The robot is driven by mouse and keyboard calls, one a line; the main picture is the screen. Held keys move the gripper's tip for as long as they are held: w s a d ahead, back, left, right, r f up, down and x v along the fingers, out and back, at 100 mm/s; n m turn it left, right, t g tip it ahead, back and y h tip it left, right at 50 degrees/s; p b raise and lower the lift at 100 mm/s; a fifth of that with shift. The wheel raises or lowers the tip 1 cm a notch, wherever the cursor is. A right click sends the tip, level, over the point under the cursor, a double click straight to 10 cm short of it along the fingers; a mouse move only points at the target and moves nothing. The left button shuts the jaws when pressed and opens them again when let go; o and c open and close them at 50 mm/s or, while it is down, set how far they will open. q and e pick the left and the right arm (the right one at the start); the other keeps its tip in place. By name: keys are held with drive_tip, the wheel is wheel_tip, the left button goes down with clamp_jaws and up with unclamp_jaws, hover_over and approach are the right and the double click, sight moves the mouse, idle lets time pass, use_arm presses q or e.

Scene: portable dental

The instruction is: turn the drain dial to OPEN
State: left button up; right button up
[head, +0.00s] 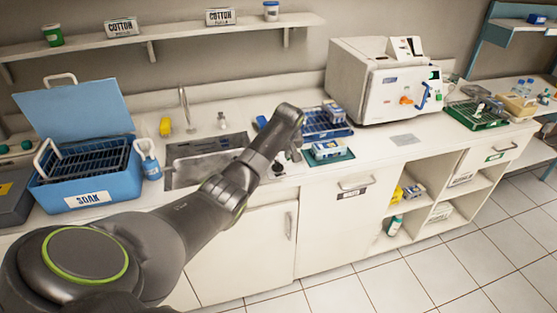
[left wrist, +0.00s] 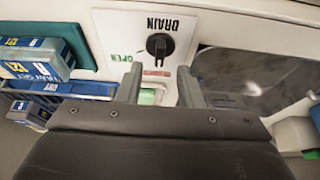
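The drain dial (left wrist: 158,45) is a round black knob on a white plate lettered DRAIN, seen in the left wrist view. A green OPEN mark is left of the knob and a red label is below it, too small to read. My left gripper (left wrist: 159,86) is open; its two grey fingers stand apart with nothing between them. The knob lies beyond the fingertips, roughly centred on the gap, and looks apart from them. In the head view my left gripper (head: 290,156) points down over the counter right of the sink, and the dial is hard to make out there. My right gripper is not in view.
The sink (head: 184,176) lies left of the gripper in the head view. A blue rack (head: 323,131) and a green tray with boxes (head: 330,153) stand close on its right. A blue SOAK tub (head: 90,188) and a white autoclave (head: 352,88) stand farther off.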

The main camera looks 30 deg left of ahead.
sight(278, 163)
use_arm(q)
drive_tip(key=shift+x, duration=2.25)
drive_tip(key=shift+c, duration=0.2)
clamp_jaws()
